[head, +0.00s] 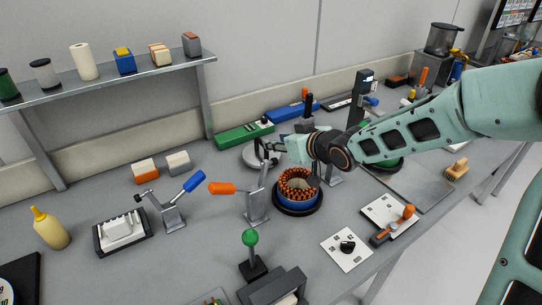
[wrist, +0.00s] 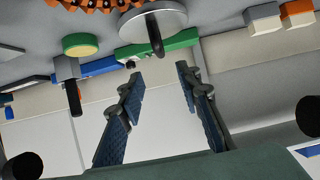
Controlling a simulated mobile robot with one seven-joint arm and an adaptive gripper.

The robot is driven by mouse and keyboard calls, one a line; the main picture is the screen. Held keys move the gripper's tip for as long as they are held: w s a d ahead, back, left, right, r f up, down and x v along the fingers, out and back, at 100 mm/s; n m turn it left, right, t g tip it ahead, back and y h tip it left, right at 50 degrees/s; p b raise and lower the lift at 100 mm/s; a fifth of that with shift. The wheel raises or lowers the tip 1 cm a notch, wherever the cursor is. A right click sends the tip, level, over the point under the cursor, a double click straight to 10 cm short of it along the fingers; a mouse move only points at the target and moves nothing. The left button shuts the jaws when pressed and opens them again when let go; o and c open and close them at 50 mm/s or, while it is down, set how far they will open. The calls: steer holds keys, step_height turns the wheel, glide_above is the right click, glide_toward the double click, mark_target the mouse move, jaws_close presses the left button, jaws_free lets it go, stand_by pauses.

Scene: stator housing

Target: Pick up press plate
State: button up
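The press plate, which I take to be the grey round disc with a black upright handle, lies on the bench in the head view (head: 250,158), partly hidden by my gripper. In the wrist view the press plate (wrist: 172,22) is at the top centre, its dark handle pointing down the picture. My gripper (wrist: 158,78) is open and empty, its two blue-padded fingers spread apart. The handle lies beyond the fingertips, in line with the gap between them. In the head view my gripper (head: 270,148) is close to the plate; contact cannot be told.
The stator (head: 297,180) with orange windings stands in front of my gripper. Toggle clamps with orange (head: 222,188) and blue (head: 194,181) handles stand to the left. A green case (head: 243,134) lies behind the plate. Bare bench shows at front left.

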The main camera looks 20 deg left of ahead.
mark_target(261, 140)
steer(key=b+x, duration=0.2)
steer(key=x, duration=0.4)
steer(key=shift+f, duration=0.25)
steer(key=x, duration=0.2)
steer(key=b+x, duration=0.1)
steer(key=x, duration=0.1)
steer(key=shift+s+f, duration=0.2)
steer(key=shift+w+a+f, duration=0.25)
steer(key=shift+w, duration=0.1)
steer(key=shift+c, duration=0.5)
jaws_close()
steer(key=shift+r, duration=0.15)
